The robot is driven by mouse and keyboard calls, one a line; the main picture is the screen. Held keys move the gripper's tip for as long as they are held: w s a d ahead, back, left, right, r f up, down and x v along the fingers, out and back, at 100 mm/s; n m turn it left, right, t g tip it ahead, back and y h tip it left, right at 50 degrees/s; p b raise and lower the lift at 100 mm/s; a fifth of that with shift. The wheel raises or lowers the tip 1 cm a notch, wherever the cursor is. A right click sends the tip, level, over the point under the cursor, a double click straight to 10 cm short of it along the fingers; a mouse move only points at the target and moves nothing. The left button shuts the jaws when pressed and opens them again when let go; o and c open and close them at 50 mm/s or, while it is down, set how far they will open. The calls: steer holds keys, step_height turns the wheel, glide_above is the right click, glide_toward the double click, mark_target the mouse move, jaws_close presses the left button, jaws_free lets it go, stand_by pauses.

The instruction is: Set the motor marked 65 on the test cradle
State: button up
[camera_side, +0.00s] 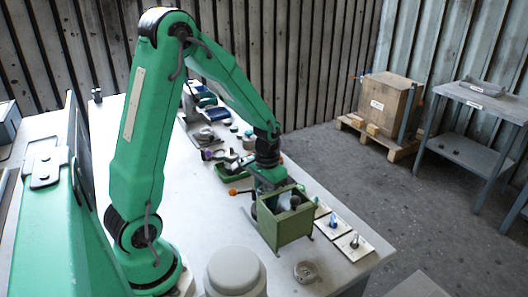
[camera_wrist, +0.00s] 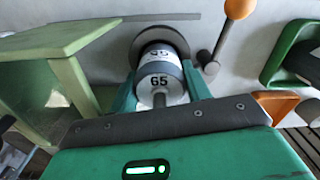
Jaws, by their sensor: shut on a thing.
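The motor marked 65 (camera_wrist: 161,82) is a white and grey cylinder with a shaft towards the wrist camera. The marking looks like "65" or "G5". My gripper (camera_wrist: 160,85) is shut on it, one teal finger on each side. A dark round disc (camera_wrist: 176,28) shows at the motor's far end; I cannot tell whether it belongs to the motor. In the side view my gripper (camera_side: 268,181) is low behind the green box, and the motor is mostly hidden. I cannot identify the test cradle for certain; a lever with an orange ball (camera_wrist: 239,8) stands right beside the motor.
The open green box (camera_side: 286,233) stands close by, with things inside; its wall fills the wrist view's left (camera_wrist: 45,42). White plates with small upright parts (camera_side: 353,245) lie to its right. A grey round part (camera_side: 306,271) lies in front. A green tray (camera_side: 230,172) is behind.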

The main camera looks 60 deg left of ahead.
steer(key=shift+f, duration=0.55)
stand_by(0.4)
steer(key=o, duration=1.4)
steer(key=shift+o, duration=0.2)
steer(key=shift+r, duration=2.8)
steer(key=shift+c, duration=0.2)
steer(key=shift+o, duration=1)
steer(key=shift+r, duration=1.05)
